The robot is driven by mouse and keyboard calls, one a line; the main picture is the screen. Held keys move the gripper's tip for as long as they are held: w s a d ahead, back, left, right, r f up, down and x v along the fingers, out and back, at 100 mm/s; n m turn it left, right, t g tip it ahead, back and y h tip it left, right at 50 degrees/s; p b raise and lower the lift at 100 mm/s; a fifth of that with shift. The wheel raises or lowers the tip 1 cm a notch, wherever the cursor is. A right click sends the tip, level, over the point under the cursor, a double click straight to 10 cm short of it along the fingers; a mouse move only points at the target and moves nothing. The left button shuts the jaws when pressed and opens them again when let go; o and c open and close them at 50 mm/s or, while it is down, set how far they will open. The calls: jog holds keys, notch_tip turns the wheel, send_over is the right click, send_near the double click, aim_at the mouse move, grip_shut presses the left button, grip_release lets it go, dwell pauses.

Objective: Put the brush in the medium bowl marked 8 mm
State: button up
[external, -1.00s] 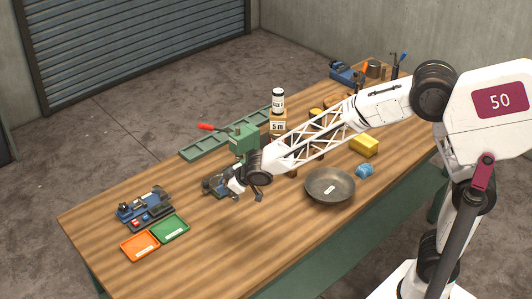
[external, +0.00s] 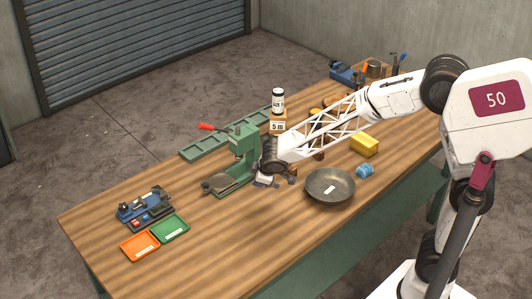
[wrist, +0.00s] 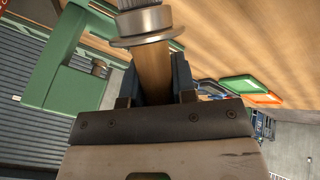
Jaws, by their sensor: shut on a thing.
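My gripper (external: 270,182) is shut on the brush, low over the table just right of the green press. In the wrist view the brush (wrist: 152,72) has a wooden handle between the dark fingers, with a metal collar and grey end above. The brush cannot be made out in the external view. A wide grey metal bowl (external: 330,188) with a white label stands right of my gripper; its marking is unreadable. Smaller round brown items stand behind my forearm, partly hidden. I cannot tell which bowl is marked 8 mm.
The green press (external: 243,150) with a red handle stands left of my gripper. A bottle (external: 278,100) on a block marked 5 m, a yellow block (external: 364,145) and a blue item (external: 365,171) are nearby. Orange (external: 140,245) and green trays lie front left.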

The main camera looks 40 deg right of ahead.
jog(key=s+d+g+h, duration=0.3)
jog(key=s+d+h, duration=0.15)
jog(key=d, duration=0.85)
jog(key=r+g+h, duration=0.2)
jog(key=g, duration=0.1)
send_over(328, 185)
jog(key=a, duration=0.3)
jog(key=shift+a+f+m, duration=0.1)
jog(key=shift+f+m, duration=0.1)
jog(key=shift+m, duration=0.1)
jog(key=shift+f, duration=0.2)
jog(key=shift+f, duration=4.05)
jog(key=o, duration=1)
